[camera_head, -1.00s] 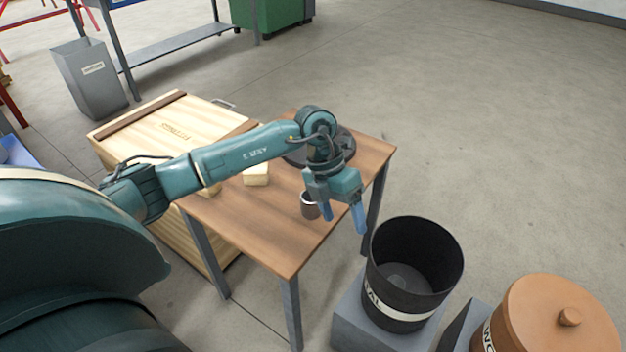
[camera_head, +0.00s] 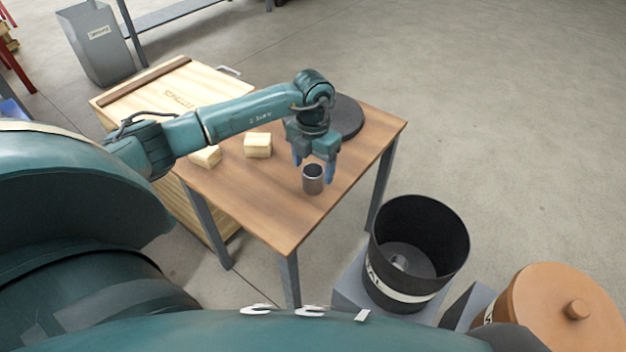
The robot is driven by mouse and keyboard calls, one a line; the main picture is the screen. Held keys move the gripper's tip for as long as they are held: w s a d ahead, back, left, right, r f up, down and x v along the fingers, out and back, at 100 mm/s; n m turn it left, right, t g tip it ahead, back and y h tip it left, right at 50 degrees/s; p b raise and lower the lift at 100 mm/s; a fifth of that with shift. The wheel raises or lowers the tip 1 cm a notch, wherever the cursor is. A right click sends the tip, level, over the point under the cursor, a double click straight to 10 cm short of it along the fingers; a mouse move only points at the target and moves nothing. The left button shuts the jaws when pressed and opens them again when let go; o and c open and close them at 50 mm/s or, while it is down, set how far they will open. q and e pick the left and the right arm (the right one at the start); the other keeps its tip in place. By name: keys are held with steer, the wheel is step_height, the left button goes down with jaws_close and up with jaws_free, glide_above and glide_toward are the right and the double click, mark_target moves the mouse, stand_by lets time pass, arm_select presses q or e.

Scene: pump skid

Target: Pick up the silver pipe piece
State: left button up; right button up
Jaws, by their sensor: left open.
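The silver pipe piece (camera_head: 313,180) is a short grey cylinder with a dark hollow top. It stands upright on the wooden table (camera_head: 275,215), near the table's front right part. My left gripper (camera_head: 314,170) points down with its blue fingers apart, just behind and above the pipe piece. The fingers' lower ends are partly hidden near the pipe's rim, and I cannot tell whether they touch it. My right gripper is not in view.
Two pale wooden blocks (camera_head: 257,145) and a dark round disc (camera_head: 345,118) are on the table. A wooden crate (camera_head: 150,85) stands behind left. A black bin (camera_head: 418,240) with something small inside and a lidded orange-brown bin (camera_head: 560,310) stand at right.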

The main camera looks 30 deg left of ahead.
arm_select(q)
step_height(320, 180, down, 4)
steer(key=shift+f+b, duration=0.25)
steer(key=shift+b, duration=0.15)
steer(key=c, duration=1.1)
steer(key=shift+r, duration=0.1)
step_height(320, 180, up, 10)
steer(key=shift+p, duration=0.9)
